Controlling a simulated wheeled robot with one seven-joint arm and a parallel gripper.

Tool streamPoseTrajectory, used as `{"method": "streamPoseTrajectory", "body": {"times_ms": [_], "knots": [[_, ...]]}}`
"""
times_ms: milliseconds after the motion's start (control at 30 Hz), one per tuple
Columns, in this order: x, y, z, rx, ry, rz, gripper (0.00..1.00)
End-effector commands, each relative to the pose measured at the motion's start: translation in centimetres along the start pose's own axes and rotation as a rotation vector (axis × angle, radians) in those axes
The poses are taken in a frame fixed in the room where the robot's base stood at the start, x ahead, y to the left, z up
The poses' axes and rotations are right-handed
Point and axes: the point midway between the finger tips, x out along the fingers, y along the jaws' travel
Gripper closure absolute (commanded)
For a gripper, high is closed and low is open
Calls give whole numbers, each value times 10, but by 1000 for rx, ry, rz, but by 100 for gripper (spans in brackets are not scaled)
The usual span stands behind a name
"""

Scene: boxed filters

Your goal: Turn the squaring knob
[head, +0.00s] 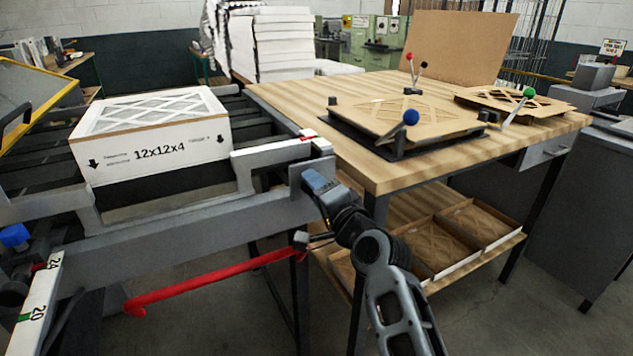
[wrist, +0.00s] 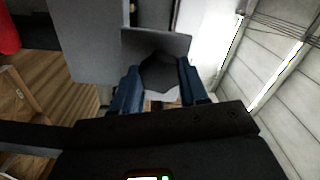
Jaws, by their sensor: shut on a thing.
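The squaring knob (wrist: 160,73) is dark and faceted in the wrist view, in front of a grey plate. My gripper (wrist: 156,88) has its two blue fingers on either side of the knob, shut on it. In the head view my gripper (head: 318,183) is at the right end of the grey frame rail (head: 190,226). The knob cannot be made out there, hidden by the fingers.
A white 12x12x4 filter box (head: 158,150) sits on the frame. A red bar (head: 210,281) hangs below the rail. A wooden table (head: 300,97) with clamps and cardboard pieces stands right, with open boxes (head: 440,246) on its shelf. A blue knob (head: 14,236) is far left.

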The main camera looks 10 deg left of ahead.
Motion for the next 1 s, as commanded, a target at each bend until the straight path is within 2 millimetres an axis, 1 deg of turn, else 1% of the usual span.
{"method": "streamPoseTrajectory", "body": {"times_ms": [200,400,667,1000], "knots": [[0,0,0,154,-1,2,87],[0,1,0,248,0,3,87],[-1,2,0,301,1,3,87],[-1,2,0,306,1,3,87]]}}
